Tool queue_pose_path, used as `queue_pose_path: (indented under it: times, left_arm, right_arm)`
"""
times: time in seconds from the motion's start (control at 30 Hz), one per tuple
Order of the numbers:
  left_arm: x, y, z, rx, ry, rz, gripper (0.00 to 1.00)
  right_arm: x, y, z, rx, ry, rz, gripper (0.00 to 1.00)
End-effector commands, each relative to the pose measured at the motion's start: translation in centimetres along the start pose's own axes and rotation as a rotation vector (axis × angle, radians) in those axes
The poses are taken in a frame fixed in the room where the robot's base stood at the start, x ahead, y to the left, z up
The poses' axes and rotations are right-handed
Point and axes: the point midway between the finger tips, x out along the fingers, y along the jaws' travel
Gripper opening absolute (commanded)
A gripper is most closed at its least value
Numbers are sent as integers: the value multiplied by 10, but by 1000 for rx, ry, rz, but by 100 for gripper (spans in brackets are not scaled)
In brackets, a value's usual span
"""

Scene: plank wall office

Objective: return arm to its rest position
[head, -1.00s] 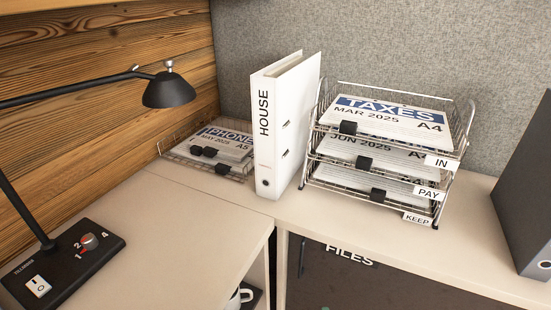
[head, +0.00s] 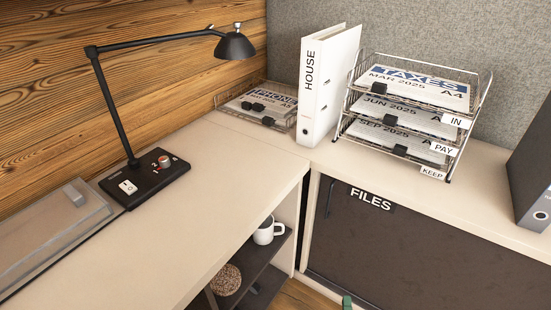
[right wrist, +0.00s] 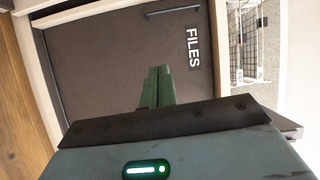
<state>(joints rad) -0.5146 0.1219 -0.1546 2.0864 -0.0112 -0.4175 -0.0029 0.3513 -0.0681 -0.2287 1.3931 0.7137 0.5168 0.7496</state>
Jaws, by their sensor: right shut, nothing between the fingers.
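My right gripper shows as a small green tip at the bottom edge of the head view (head: 347,301), low in front of the dark cabinet door. In the right wrist view its green fingers (right wrist: 157,87) are together, with nothing between them. They point toward the dark door (right wrist: 110,60) marked FILES. My left gripper is in neither view.
The desk (head: 225,170) holds a black lamp (head: 235,46), a white HOUSE binder (head: 318,90) and a three-tier wire paper rack (head: 465,105). A white mug (head: 266,232) stands on an open shelf below. A grey binder (head: 535,170) is at the right.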

Motion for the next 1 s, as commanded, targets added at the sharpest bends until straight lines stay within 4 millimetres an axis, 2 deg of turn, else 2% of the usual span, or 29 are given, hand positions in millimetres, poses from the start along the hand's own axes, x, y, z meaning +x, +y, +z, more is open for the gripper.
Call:
queue_pose_path:
  times: [0.03,0.27,0.43,0.57,0.7,0.83,1.0]
  left_arm:
    - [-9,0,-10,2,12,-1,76]
    - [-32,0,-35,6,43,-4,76]
    - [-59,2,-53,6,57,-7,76]
    - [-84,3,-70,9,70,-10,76]
    - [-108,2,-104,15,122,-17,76]
    - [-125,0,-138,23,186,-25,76]
    - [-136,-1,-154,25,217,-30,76]
  right_arm:
    - [-12,-8,-2,-50,-26,18,0]
    - [-68,-16,-4,-311,-171,110,0]
    - [-128,-33,-11,-588,-332,194,0]
    - [-180,-57,-22,-843,-482,251,0]
    - [-228,-90,-39,-1115,-634,289,0]
    - [-261,-116,-56,-1323,-742,309,0]
    - [-285,-133,-70,-1480,-821,324,0]
